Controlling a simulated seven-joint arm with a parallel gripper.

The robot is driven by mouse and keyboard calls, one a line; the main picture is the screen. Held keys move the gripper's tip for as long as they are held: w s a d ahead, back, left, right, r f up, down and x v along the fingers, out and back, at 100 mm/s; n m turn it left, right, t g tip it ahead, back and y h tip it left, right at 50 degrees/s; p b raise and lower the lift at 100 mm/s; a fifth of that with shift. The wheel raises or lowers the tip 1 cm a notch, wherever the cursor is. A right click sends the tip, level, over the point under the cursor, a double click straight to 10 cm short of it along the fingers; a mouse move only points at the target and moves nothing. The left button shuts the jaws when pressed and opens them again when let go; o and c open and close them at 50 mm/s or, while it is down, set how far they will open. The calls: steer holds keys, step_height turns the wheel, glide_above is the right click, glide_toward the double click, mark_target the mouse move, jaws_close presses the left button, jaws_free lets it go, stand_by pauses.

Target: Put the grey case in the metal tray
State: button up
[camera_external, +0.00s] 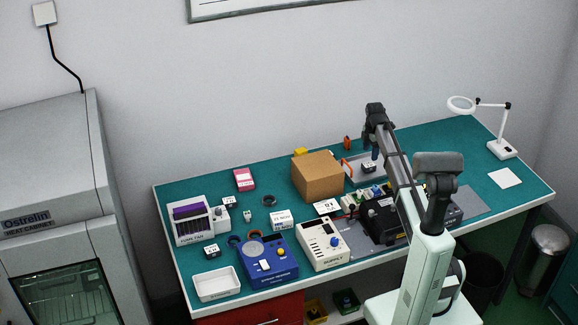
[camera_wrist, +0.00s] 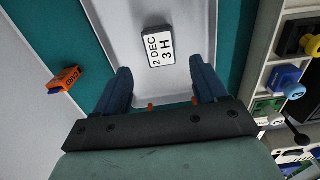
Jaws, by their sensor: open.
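The metal tray (camera_external: 361,181) is at the back right of the bench. In the wrist view its pale floor (camera_wrist: 195,25) fills the top middle. A small dark grey case (camera_external: 369,167) with a white top label lies in the tray. In the wrist view the case (camera_wrist: 159,46) reads "2 DEC 3 H" and sits just beyond my fingertips, in line with the gap. My gripper (camera_wrist: 161,68) is open, with nothing between its fingers. In the external view my gripper (camera_external: 373,153) is over the tray, partly hidden by my arm. Other small dark cases with white labels (camera_external: 229,202) (camera_external: 212,251) stand at the left.
A cardboard box (camera_external: 318,177) stands left of the tray. An orange item (camera_wrist: 65,80) lies beside the tray in the wrist view. A rack of coloured parts (camera_wrist: 285,75) is at the right. A blue device (camera_external: 268,259) and a white bin (camera_external: 216,284) are at the front left.

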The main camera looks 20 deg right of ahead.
steer(key=shift+r, duration=2.35)
